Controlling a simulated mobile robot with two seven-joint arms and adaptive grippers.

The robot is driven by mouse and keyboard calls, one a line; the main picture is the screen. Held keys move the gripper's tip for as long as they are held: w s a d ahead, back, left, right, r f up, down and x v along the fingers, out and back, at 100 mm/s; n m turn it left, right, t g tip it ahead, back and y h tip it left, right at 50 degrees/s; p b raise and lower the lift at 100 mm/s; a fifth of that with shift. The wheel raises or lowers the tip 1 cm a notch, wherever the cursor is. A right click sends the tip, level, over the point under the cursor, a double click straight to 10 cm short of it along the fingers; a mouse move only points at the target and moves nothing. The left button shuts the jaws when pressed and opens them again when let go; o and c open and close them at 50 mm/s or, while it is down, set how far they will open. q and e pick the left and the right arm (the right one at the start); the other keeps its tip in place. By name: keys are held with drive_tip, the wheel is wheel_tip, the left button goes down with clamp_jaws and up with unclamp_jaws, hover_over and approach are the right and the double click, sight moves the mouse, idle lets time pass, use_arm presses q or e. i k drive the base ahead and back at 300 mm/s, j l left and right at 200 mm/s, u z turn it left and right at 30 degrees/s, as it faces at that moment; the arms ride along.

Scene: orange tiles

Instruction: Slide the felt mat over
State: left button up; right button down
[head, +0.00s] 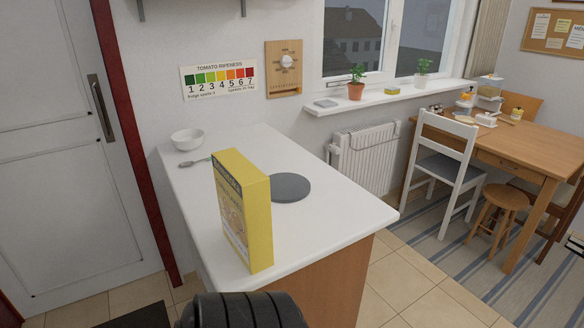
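The felt mat (290,187) looks like a dark grey round disc lying flat on the white counter top (340,222). A yellow box (258,215) stands upright in front of it and to its left, and hides a little of the mat's left edge in this view. A dark rounded part of my own arm shows at the bottom edge, in front of the counter. My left gripper is not in view.
A white bowl (187,139) and a grey spoon (195,162) are at the counter's back left. The counter is bare right of the mat and along its front right edge. A white chair (444,160), stool (499,208) and wooden table (520,145) stand farther right.

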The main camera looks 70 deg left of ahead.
sight(286, 188)
drive_tip(key=i+u, duration=0.2)
drive_tip(key=u, duration=0.2)
drive_tip(key=i+u, duration=0.2)
drive_tip(key=u, duration=0.2)
drive_tip(key=i+l+u, duration=0.1)
drive_tip(key=u, duration=0.3)
drive_tip(key=i+l+u, duration=0.2)
drive_tip(key=u, duration=0.2)
drive_tip(key=i+l+u, duration=0.25)
drive_tip(key=u, duration=0.15)
